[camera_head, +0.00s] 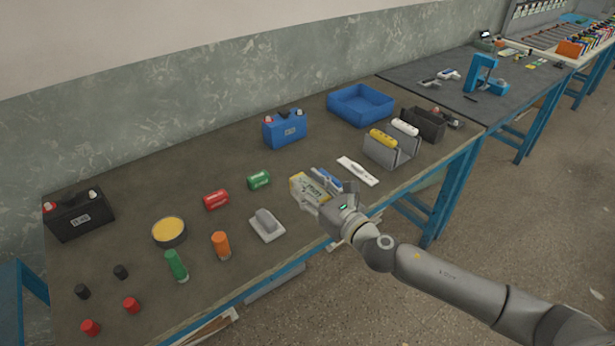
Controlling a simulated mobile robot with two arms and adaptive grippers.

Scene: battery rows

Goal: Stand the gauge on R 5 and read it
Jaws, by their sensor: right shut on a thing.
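My right gripper (321,190) is over the front right part of the bench, shut on a yellow and pale boxy thing (299,184) that looks like the gauge. Its face is too small to read and the gripper partly hides it. A blue battery (284,130) with a pale label stands near the back middle. A black battery (79,216) with a label stands at the far left. I cannot read which one, if either, is marked R 5. My left gripper does not show.
A blue tray (360,105) and a grey holder (390,150) stand at the right.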

